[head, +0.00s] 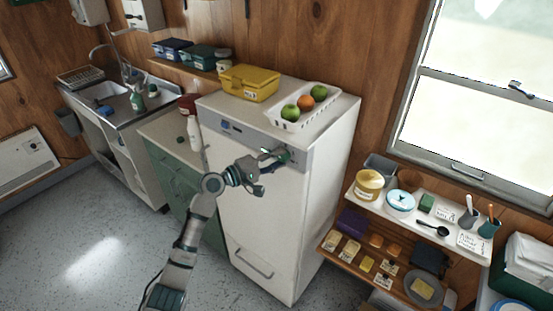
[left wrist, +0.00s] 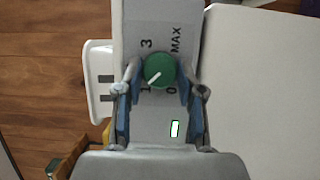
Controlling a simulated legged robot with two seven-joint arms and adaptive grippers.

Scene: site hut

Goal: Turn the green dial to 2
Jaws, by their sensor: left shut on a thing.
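The green dial (left wrist: 160,70) is on the grey panel (left wrist: 155,20) of the white appliance (head: 262,205). Its white pointer line slants to the lower left in the left wrist view, towards the 1. The marks 0, 1, 3 and MAX show around it; I cannot see the 2, and the left finger covers the area left of the dial. My left gripper (left wrist: 160,85) has a blue-lined finger on each side of the dial and is shut on it. In the head view my left gripper (head: 273,161) is at the panel's right part. My right gripper is not in view.
A small lit display (left wrist: 175,129) is on the panel near the dial. On the appliance top are a yellow box (head: 250,82) and a white tray (head: 277,121) with fruit. A loaded shelf unit (head: 440,240) stands right of it. The floor (head: 90,245) at left is clear.

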